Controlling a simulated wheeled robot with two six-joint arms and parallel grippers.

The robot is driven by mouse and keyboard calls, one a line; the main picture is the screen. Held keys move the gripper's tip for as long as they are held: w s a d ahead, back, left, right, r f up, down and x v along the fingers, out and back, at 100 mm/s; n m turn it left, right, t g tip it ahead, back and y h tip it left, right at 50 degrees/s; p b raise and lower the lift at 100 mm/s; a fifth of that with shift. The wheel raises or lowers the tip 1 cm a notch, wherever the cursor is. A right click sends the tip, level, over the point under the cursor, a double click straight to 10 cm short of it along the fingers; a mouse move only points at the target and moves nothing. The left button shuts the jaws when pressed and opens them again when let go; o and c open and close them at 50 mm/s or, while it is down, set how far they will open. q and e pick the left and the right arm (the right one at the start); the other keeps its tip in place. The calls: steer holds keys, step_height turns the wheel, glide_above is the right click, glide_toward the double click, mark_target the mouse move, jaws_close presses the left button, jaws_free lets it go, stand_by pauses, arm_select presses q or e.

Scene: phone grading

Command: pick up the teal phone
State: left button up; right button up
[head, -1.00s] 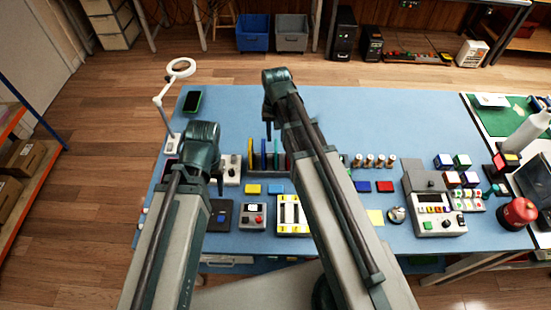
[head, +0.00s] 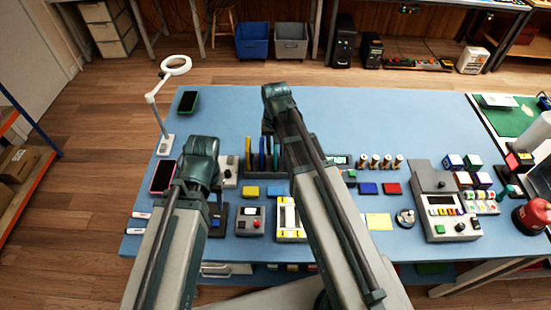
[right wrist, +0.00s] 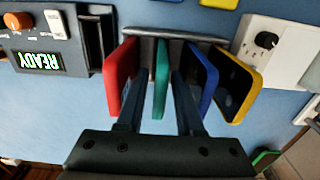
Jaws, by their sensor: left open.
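The teal phone (right wrist: 161,72) stands upright in a dark rack (right wrist: 175,36), between a red phone (right wrist: 121,75) and a blue phone (right wrist: 203,80). A yellow phone (right wrist: 236,85) stands beyond the blue one. In the right wrist view my right gripper (right wrist: 159,85) is open, one finger on each side of the teal phone, with narrow gaps to it. In the head view the teal phone (head: 275,158) is partly hidden by my right arm. My left gripper (head: 216,195) is open and empty, left of the rack; its fingers are mostly hidden.
A box with a READY display (right wrist: 38,60) and a white knob box (right wrist: 275,45) flank the rack. A pink-edged phone (head: 162,177), a green-edged phone (head: 188,101) and a ring lamp (head: 175,66) are at the left. The blue table's (head: 370,115) far part is clear.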

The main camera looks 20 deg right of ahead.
jaws_close()
arm_select(q)
steer(key=shift+r, duration=0.1)
arm_select(e)
steer(key=shift+r, duration=0.1)
arm_select(q)
steer(key=shift+r+p, duration=1.1)
steer(key=shift+p, duration=0.1)
arm_select(e)
steer(key=shift+r, duration=1.1)
steer(key=shift+r+p, duration=1.15)
arm_select(q)
step_height(320, 180, up, 2)
steer(key=shift+r, duration=0.15)
